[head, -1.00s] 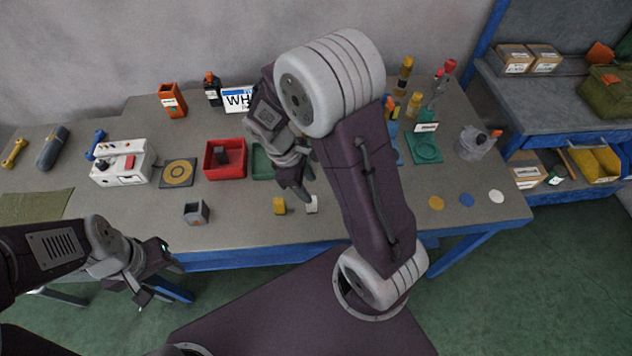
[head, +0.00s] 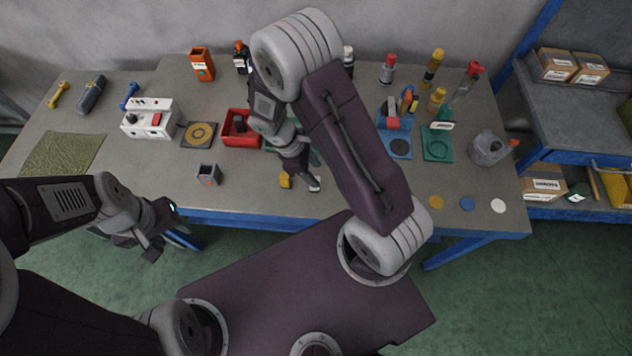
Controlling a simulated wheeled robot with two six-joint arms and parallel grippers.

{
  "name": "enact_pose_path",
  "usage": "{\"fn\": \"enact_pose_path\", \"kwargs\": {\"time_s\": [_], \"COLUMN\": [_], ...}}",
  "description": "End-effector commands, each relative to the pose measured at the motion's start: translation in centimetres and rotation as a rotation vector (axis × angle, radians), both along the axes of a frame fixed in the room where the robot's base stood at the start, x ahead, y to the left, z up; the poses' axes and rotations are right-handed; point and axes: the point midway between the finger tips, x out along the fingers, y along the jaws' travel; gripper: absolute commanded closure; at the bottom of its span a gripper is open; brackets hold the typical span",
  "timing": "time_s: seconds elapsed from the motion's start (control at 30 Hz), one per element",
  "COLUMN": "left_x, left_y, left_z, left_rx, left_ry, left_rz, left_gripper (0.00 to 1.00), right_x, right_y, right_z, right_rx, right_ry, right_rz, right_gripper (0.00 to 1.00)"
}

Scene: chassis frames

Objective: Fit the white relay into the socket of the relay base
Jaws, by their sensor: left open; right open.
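The white relay (head: 315,187) stands near the table's front edge, right of a yellow block (head: 285,181). My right gripper (head: 304,179) is open and low, with its fingertips right at the white relay; I cannot tell whether they touch it. A small grey open-topped block (head: 208,174) with an orange mark, seemingly the relay base, sits to the left near the front edge; its inside is too small to make out. My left gripper (head: 152,246) is open and empty, off the table's front edge at the left.
A red bin (head: 240,138), a dark mat with a yellow ring (head: 199,134) and a white control box (head: 149,120) stand behind. A green bin is mostly hidden by my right arm. Coloured discs (head: 467,203) lie at the right front. Table between grey block and yellow block is clear.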

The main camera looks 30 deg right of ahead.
Motion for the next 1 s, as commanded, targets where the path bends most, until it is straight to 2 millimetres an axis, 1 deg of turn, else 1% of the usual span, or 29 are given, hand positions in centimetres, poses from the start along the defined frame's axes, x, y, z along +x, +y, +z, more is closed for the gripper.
{"fn": "enact_pose_path", "kwargs": {"time_s": [0.07,0.2,0.3,0.4,0.57,0.67,0.7,0.73,0.77,1.0], "left_x": [0.0,0.0,0.0,0.0,0.0,0.0,0.0,0.0,0.0,0.0], "left_y": [0.0,0.0,0.0,0.0,0.0,0.0,0.0,0.0,0.0,0.0], "left_z": [0.2,0.6,0.4,0.4,0.4,0.4,0.4,0.4,0.4,0.4], "left_rx": [0.000,0.000,0.000,0.000,0.000,0.000,0.000,0.000,0.000,0.000], "left_ry": [0.000,0.000,0.000,0.000,0.000,0.000,0.000,0.000,0.000,0.000], "left_rz": [0.000,0.000,0.000,0.000,0.000,0.000,0.000,0.000,0.000,0.000], "left_gripper": [0.52,0.52,0.52,0.52,0.52,0.52,0.52,0.52,0.52,0.52], "right_x": [-0.2,-0.8,-0.9,-1.0,-0.9,-0.9,-0.9,-0.9,-0.9,-0.9], "right_y": [-0.2,-1.0,-1.5,-1.6,-1.6,-1.6,-1.6,-1.6,-1.6,-1.6], "right_z": [-0.5,-3.0,-4.4,-4.8,-4.8,-4.8,-4.8,-4.8,-4.8,-4.8], "right_rx": [-0.003,-0.001,-0.001,0.000,0.000,0.000,0.000,0.000,0.000,-0.001], "right_ry": [0.004,0.008,0.004,0.001,0.000,0.000,0.000,0.000,0.000,0.000], "right_rz": [-0.001,-0.001,-0.001,0.000,0.000,0.000,0.000,0.000,0.000,0.000], "right_gripper": [0.52,0.52,0.52,0.52,0.52,0.77,0.88,0.96,1.00,1.00]}}
